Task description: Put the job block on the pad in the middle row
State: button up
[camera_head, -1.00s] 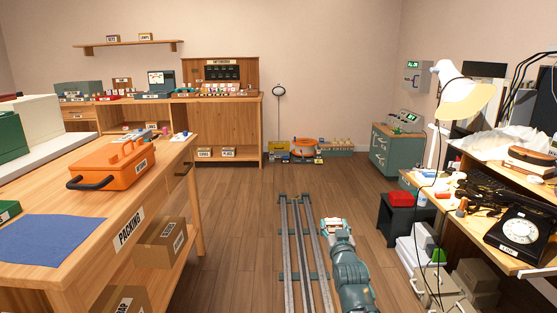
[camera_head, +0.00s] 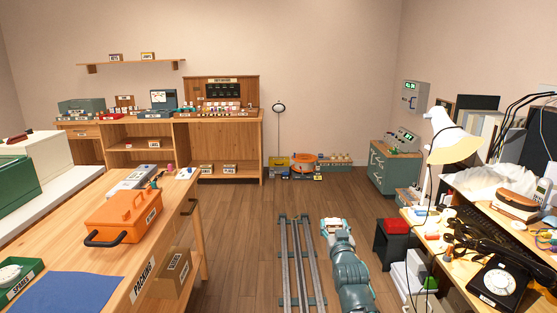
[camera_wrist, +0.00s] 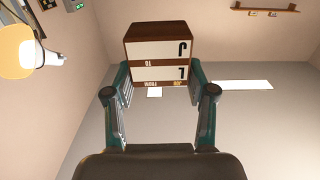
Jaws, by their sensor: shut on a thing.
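The job block (camera_wrist: 158,48) is a brown block with cream label faces and large dark letters, shown upside down in the wrist view. My gripper (camera_wrist: 160,88) is shut on it, with a green finger on each side. In the head view, my arm reaches forward over the floor beside the rail, and its end (camera_head: 336,226) points away. The block cannot be made out there. No pad in a middle row can be told for sure; the far wooden bench (camera_head: 217,150) holds small items too small to read.
The packing table (camera_head: 166,215) with an orange case (camera_head: 124,216) and blue cloth (camera_head: 68,292) stands left. A cluttered desk with a lamp (camera_head: 452,146) and black dial phone (camera_head: 498,282) stands right. The rail (camera_head: 297,255) runs between, with open floor ahead.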

aim_at(334, 225)
notch_tip(334, 225, up, 11)
jog(key=p, duration=0.9)
jog(key=shift+f, duration=0.2)
jog(key=shift+a, duration=0.1)
